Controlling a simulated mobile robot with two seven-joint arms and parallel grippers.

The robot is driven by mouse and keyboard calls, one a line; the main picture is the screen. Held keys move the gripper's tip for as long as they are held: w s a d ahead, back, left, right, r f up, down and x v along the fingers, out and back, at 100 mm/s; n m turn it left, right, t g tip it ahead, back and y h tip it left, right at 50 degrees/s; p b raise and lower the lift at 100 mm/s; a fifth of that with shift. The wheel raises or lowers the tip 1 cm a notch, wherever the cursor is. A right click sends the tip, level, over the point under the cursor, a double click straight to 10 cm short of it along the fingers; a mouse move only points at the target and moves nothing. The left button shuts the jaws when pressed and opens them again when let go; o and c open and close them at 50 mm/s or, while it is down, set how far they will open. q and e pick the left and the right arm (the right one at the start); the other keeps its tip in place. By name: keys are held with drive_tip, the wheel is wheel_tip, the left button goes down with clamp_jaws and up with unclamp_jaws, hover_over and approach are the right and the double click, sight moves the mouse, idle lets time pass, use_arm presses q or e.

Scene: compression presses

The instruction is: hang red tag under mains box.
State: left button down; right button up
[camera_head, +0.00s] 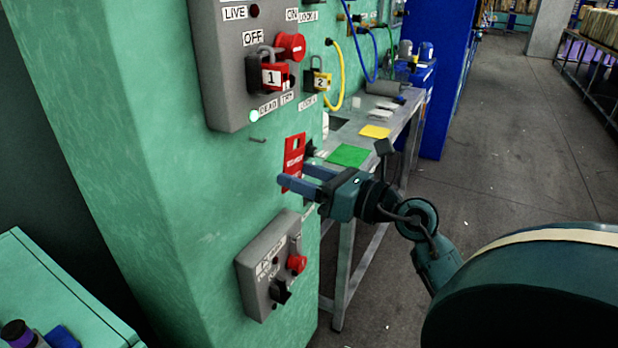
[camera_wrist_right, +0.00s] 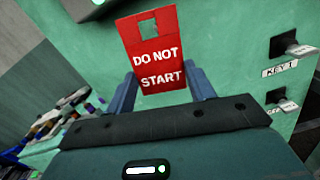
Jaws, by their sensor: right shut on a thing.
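The red tag (camera_head: 294,158), lettered "DO NOT START", is held upright by my right gripper (camera_head: 296,177). In the right wrist view the tag (camera_wrist_right: 152,50) stands between the two fingers (camera_wrist_right: 160,92), with a square hole near its top. The grey mains box (camera_head: 245,60) is on the green column above, with a red knob and a red padlock marked 1. A small peg (camera_head: 258,140) sticks out of the column just under the box. The tag is to the right of and slightly below this peg, apart from it. My left gripper is not in view.
A smaller grey box (camera_head: 270,268) with a red button is on the column below my right gripper. A metal table (camera_head: 383,120) with green and yellow sheets stands behind.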

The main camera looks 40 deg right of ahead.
sight(249, 167)
drive_tip(key=shift+f+x, duration=0.25)
drive_tip(key=shift+x, duration=1.4)
drive_tip(key=shift+f+x, duration=0.2)
drive_tip(key=shift+x, duration=1.45)
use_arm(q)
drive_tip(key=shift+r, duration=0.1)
use_arm(e)
drive_tip(key=shift+w+a+f, duration=0.35)
drive_tip(key=shift+w+f, duration=0.1)
drive_tip(key=shift+w, duration=0.15)
drive_tip(key=o, duration=0.8)
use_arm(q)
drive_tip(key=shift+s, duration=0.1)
use_arm(e)
drive_tip(key=shift+o, duration=0.2)
